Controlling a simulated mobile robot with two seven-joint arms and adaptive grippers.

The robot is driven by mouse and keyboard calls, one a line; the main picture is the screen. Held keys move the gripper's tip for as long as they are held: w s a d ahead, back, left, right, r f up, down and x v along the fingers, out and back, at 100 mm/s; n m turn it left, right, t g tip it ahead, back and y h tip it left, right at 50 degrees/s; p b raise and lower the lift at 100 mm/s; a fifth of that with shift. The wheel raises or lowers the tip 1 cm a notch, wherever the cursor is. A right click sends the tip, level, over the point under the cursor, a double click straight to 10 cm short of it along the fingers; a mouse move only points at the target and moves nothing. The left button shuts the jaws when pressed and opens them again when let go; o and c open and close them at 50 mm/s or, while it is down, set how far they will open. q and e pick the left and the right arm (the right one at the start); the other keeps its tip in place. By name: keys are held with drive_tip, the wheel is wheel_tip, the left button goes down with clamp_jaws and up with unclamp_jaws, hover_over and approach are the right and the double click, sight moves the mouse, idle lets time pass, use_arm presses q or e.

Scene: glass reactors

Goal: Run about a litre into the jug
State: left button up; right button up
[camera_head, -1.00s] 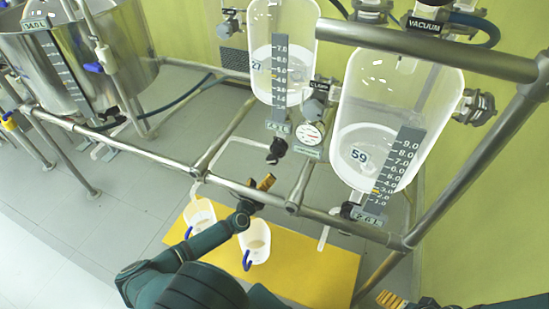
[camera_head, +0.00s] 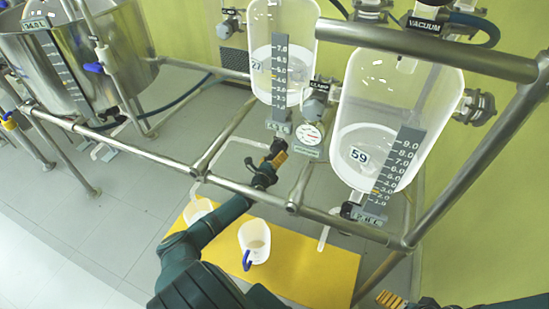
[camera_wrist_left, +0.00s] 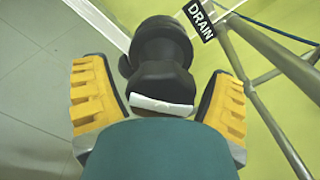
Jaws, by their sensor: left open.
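Two white jugs with blue handles stand on the yellow mat (camera_head: 290,275). One jug (camera_head: 255,240) is in clear view; the other jug (camera_head: 198,211) is partly hidden behind my left arm. My left gripper (camera_head: 272,160) is open at the black drain valve (camera_head: 279,147) under the glass vessel marked 27 (camera_head: 262,62). In the left wrist view the black valve (camera_wrist_left: 162,65) sits between the yellow finger pads, with gaps at both sides, beside a DRAIN label (camera_wrist_left: 199,20). My right gripper (camera_head: 392,299) shows only as a yellow edge at the bottom; its state is unclear.
A second glass vessel marked 59 (camera_head: 370,150) hangs to the right, with its own valve (camera_head: 350,210) below. A steel frame rail (camera_head: 240,190) crosses in front of the vessels. A steel tank (camera_head: 70,70) stands at the left. A pressure gauge (camera_head: 311,135) sits between the vessels.

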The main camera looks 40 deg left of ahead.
use_arm(q)
drive_tip(key=c, duration=1.3)
drive_tip(key=shift+f+m, duration=0.1)
drive_tip(key=shift+m, duration=0.2)
drive_tip(key=shift+s+f+m, duration=0.1)
drive_tip(key=shift+f+m, duration=0.05)
drive_tip(key=shift+m, duration=2.45)
drive_tip(key=o, duration=1.2)
drive_tip(key=shift+o, duration=0.5)
drive_tip(key=shift+a, duration=0.1)
